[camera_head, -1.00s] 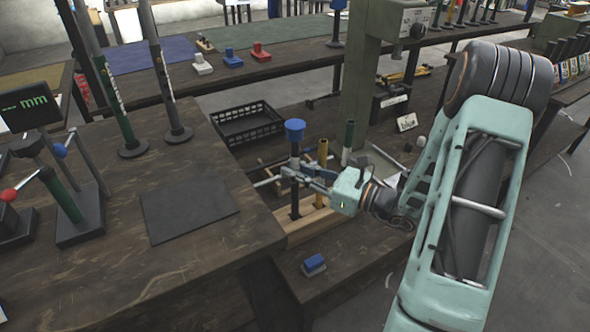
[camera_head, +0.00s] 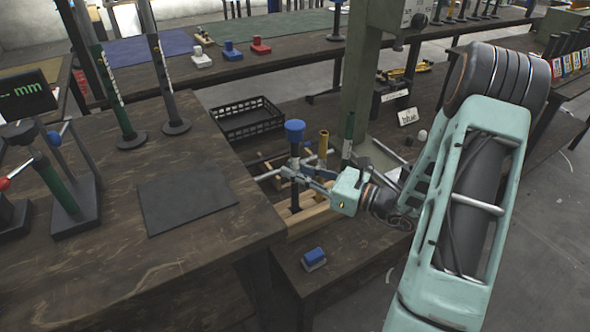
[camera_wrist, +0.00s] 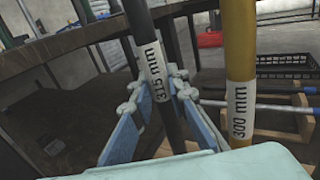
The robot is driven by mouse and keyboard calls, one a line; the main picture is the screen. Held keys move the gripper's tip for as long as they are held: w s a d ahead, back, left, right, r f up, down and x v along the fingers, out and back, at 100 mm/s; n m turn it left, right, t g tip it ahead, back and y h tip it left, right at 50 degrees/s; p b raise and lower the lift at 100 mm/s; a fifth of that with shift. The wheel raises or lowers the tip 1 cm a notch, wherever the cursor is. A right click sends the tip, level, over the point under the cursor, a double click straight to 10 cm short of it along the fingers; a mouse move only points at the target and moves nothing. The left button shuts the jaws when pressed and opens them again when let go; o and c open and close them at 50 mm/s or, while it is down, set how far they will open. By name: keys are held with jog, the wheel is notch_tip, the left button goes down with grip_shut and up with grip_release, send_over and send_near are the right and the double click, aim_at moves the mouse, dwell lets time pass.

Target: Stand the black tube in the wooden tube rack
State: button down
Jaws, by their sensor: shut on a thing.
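The black tube (camera_wrist: 154,65) bears a "315 mm" label in the wrist view and stands about upright. In the head view it (camera_head: 295,195) shows as a dark shaft under a blue top. My gripper (camera_head: 293,175) is shut on it; the fingers (camera_wrist: 158,100) lie on both sides of the tube in the wrist view. The wooden tube rack (camera_head: 308,217) is below on the lower bench. The tube's lower end is at about the rack; I cannot tell whether it is inside a hole. A yellow "300 mm" tube (camera_wrist: 239,70) stands close on the right.
A green tube (camera_head: 348,130) stands right of the yellow one, by the green column (camera_head: 358,90). A black crate (camera_head: 247,121) lies behind. A blue-topped block (camera_head: 314,259) sits in front of the rack. The higher dark table (camera_head: 120,250) edges the left side.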

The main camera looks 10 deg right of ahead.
jog(key=shift+f+b, duration=0.6)
jog(key=shift+f, duration=0.4)
jog(key=c, duration=1.8)
grip_release()
jog(key=v, duration=1.2)
